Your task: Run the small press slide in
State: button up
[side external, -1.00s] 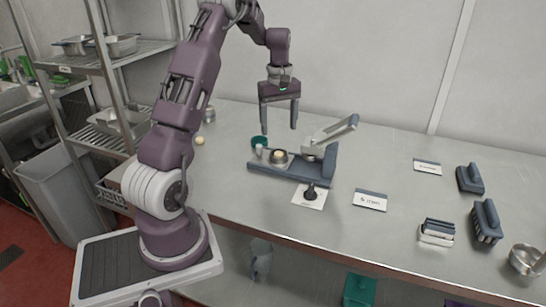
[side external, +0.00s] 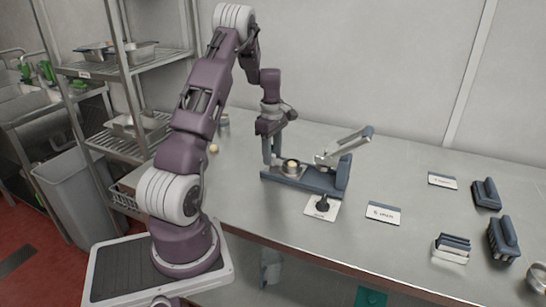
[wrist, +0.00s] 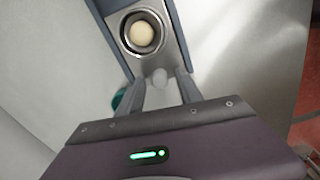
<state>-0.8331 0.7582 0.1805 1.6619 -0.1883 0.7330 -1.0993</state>
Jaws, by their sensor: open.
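The small press (side external: 341,178) stands on the steel table, a blue-grey base with a pale lever (side external: 346,146) raised at its right end. Its slide (wrist: 166,59) is a metal plate on the left part of the base, clear of the lever's head. A round cup (side external: 291,168) on the slide holds a pale ball (wrist: 141,33). My gripper (wrist: 161,82) is open and low at the slide's left end. In the wrist view its fingers stand on either side of a small pale knob (wrist: 160,76); I cannot tell whether they touch it. The side view hides the knob.
Label cards (side external: 383,213) and blue-grey blocks (side external: 503,238) stand to the right. A teal dish (wrist: 121,98) is beside my fingers.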

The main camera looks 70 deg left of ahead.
jog(key=shift+f, duration=0.65)
grip_shut()
dwell(0.9)
